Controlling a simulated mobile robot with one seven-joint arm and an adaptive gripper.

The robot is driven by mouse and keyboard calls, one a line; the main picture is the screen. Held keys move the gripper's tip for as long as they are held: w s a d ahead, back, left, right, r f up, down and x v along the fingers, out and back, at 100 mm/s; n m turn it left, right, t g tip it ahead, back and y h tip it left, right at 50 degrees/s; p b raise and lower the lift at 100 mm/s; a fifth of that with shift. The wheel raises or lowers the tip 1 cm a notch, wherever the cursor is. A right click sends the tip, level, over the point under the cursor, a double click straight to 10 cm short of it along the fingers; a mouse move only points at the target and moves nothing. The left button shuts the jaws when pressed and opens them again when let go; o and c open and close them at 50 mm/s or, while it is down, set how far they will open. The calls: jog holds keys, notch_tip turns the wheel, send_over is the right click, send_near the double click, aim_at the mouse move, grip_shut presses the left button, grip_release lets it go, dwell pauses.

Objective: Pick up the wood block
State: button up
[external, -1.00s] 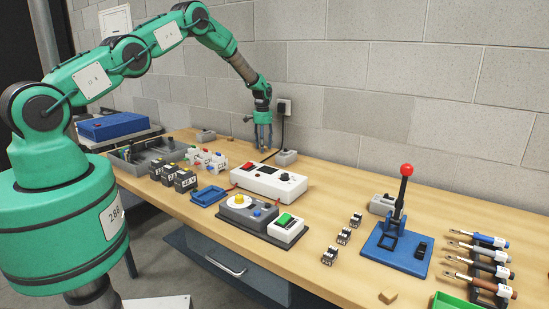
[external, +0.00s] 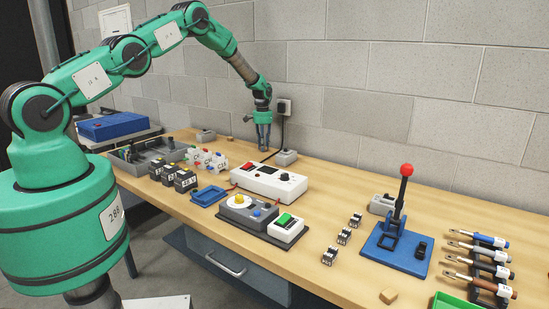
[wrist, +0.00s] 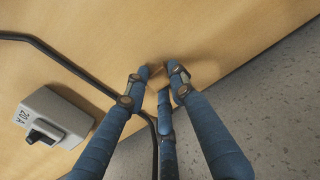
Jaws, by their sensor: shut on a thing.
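My gripper (external: 263,146) points down at the back of the bench, close to the wall. In the wrist view its three blue fingers (wrist: 159,74) are closed in around a small wood-coloured piece (wrist: 154,82), which looks like a wood block. The fingers cover most of it, and I cannot tell whether it is clear of the bench top. In the external view this piece is hidden by the fingers. Another small wood block (external: 388,296) lies apart on the bench near the front edge, far to the right of my gripper.
A grey box (wrist: 57,117) labelled 20A and a black cable (wrist: 77,68) are close to my gripper. The concrete block wall (external: 390,80) stands behind. A white control box (external: 268,181) is in front. The bench's right rear is mostly clear up to the lever press (external: 398,250).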

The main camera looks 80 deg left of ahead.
jog(key=shift+r, duration=0.1)
jog(key=shift+r, duration=0.75)
notch_tip(320, 180, up, 2)
jog(key=s+d, duration=0.3)
jog(key=s+d+r, duration=0.1)
jog(key=s+d, duration=0.7)
jog(key=shift+s+r, duration=0.15)
jog(key=shift+s, duration=0.05)
jog(key=shift+w+d, duration=0.1)
jog(key=shift+d, duration=0.1)
dwell(0.4)
